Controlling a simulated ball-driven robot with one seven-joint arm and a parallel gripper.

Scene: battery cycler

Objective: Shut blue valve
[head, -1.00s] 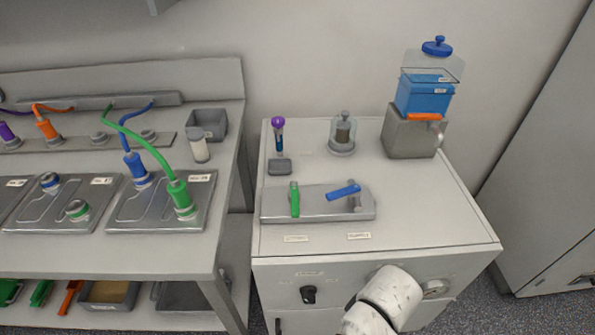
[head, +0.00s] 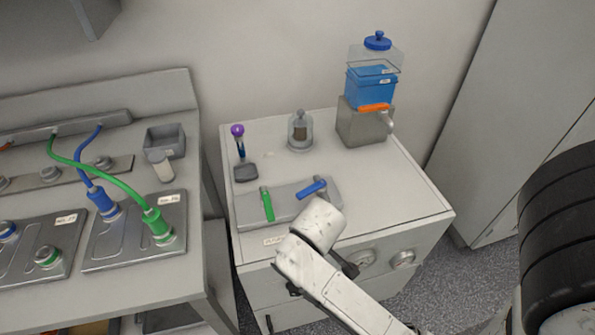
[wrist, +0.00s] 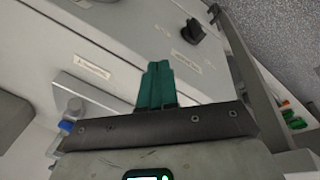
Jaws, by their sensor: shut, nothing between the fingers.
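The blue valve (head: 312,189) has a blue lever handle on a grey stem, set at the right end of a grey plate on the white cabinet. The handle lies slanted, its right end higher. A blue end and grey stem also show at the left edge of the wrist view (wrist: 65,127). My gripper (wrist: 156,72) has green fingers, which are together and empty, above the cabinet's front area with labels. In the head view my white arm reaches in front of the cabinet and hides part of the plate; the fingertips are not clear there.
A green valve handle (head: 267,205) stands left of the blue one, pointing nearly front to back. Behind are a purple-topped stand (head: 238,131), a glass jar (head: 301,132) and a blue container (head: 371,88) on a grey block. A bench (head: 190,235) with cables stands left.

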